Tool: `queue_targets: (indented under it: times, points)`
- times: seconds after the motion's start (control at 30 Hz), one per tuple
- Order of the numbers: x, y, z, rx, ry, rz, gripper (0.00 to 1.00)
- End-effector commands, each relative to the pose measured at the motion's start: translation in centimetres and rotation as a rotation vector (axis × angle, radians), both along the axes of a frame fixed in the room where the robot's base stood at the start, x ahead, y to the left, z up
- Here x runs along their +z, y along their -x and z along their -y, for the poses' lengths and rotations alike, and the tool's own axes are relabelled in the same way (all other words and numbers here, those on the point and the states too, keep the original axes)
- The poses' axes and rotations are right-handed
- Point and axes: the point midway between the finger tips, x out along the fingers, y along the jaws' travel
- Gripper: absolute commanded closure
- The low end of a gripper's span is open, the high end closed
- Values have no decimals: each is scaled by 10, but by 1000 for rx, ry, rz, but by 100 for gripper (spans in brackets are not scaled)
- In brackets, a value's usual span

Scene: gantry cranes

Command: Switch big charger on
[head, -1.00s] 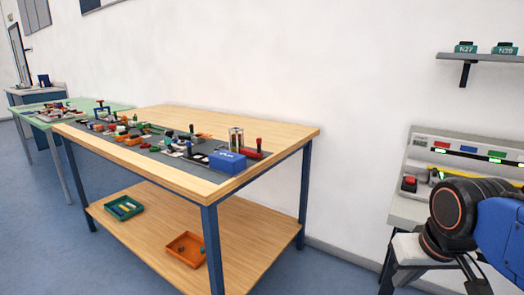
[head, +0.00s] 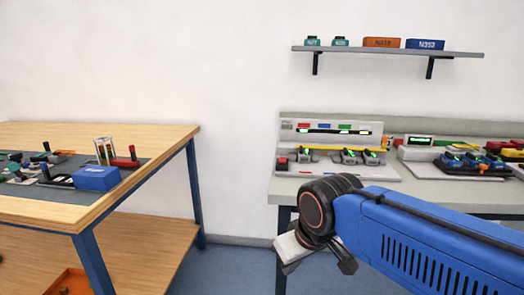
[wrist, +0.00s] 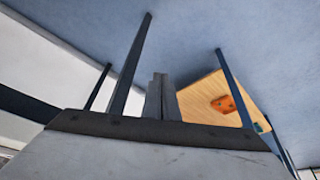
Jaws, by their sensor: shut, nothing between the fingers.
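Two charging units stand on the grey bench (head: 420,198). The left, larger one (head: 330,138) has a tall back panel with red, blue and green labels, lit green lights, a yellow strip and several seated packs. A red button (head: 282,162) sits at its left end. The right unit (head: 418,148) has a small green display and blue packs beside it. The pictures do not name which is the big charger. My gripper (wrist: 160,95) is shut and empty in the wrist view, pointing at the floor. In the head view my arm is in front of the bench, apart from the chargers.
A wall shelf (head: 385,49) above the bench holds teal, orange and blue boxes. A wooden table (head: 160,136) with tools and a blue box (head: 97,178) stands on the left. Open blue floor lies between table and bench. An orange tray (wrist: 223,104) shows in the wrist view.

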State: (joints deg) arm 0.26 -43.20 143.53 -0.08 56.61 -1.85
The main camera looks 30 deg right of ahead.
Motion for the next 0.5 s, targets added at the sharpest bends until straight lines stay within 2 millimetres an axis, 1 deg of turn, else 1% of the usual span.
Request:
queue_targets:
  times: [0.17,0.3,0.5]
  points:
    - [39,-27,6,70,37,-36,100]
    - [76,-53,14,149,73,-73,100]
    - [124,-89,27,262,116,-129,100]
